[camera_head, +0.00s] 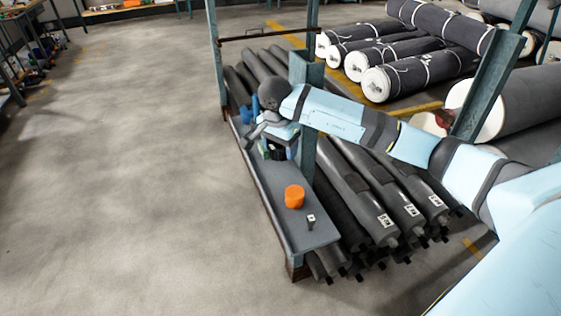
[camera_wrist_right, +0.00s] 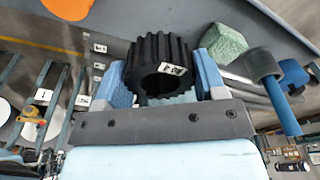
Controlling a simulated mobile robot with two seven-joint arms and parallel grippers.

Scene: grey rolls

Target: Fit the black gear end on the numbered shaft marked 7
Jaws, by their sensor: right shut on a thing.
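My right gripper (camera_head: 277,138) is over the far part of a narrow grey shelf. In the right wrist view its blue fingers (camera_wrist_right: 160,78) are shut on the black gear end (camera_wrist_right: 150,50), a toothed ring with a round hole and a small white label. In the head view the gear end (camera_head: 277,152) is a small dark shape below the gripper. The dark shafts (camera_head: 352,190) lie stacked right of the shelf, and several near ends carry white number labels (camera_head: 386,220). The numbers are too small to read, so I cannot tell which is 7. My left gripper is not in view.
An orange cylinder (camera_head: 294,196) and a small labelled dark piece (camera_head: 311,220) stand on the grey shelf (camera_head: 270,197). A green block (camera_wrist_right: 224,45) and a blue-handled tool (camera_wrist_right: 282,105) are near the gripper. Rack posts (camera_head: 306,130) rise beside it. The floor at left is clear.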

